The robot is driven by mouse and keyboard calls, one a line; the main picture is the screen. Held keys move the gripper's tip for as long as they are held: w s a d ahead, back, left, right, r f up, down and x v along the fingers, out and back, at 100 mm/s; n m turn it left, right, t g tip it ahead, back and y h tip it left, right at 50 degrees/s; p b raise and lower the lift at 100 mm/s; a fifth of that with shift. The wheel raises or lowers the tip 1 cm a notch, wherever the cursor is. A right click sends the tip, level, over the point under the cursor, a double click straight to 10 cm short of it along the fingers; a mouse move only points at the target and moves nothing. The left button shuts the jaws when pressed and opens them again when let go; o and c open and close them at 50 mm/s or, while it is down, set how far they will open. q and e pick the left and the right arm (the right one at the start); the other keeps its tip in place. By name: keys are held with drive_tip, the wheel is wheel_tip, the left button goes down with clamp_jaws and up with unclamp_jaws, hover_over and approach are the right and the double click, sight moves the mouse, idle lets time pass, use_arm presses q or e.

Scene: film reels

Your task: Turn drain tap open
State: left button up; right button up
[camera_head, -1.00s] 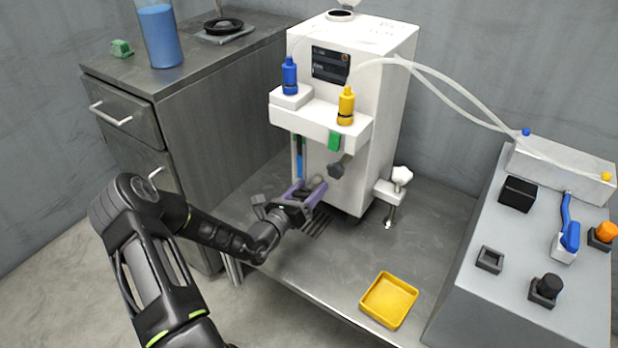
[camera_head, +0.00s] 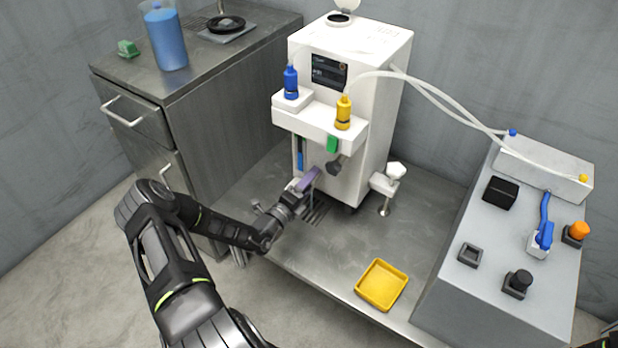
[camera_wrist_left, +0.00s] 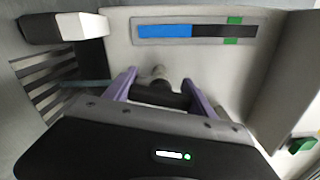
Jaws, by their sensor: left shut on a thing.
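The white machine (camera_head: 355,55) stands at the back of the metal bench. My left gripper (camera_head: 308,183) is low at its front face, with purple fingers seen nearly edge-on. In the left wrist view my left gripper (camera_wrist_left: 165,88) has one finger on each side of the dark drain tap handle (camera_wrist_left: 158,95) and is shut on it. A pale round stub of the tap shows just behind the handle. In the head view the fingers hide the tap. My right gripper is not in view.
A slotted drain grate (camera_head: 316,214) lies below the gripper. A yellow tray (camera_head: 382,285) sits near the bench's front edge. A grey control console (camera_head: 500,300) is at right, a metal cabinet (camera_head: 205,140) at left. A blue-and-black level gauge (camera_wrist_left: 195,31) is on the machine's face.

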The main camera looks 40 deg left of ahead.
use_arm(q)
drive_tip(key=shift+n+p, duration=0.45)
drive_tip(key=shift+n, duration=0.95)
drive_tip(key=o, duration=1.4)
drive_tip(key=s+p, duration=0.1)
drive_tip(key=s, duration=0.6)
drive_tip(key=shift+s, duration=0.4)
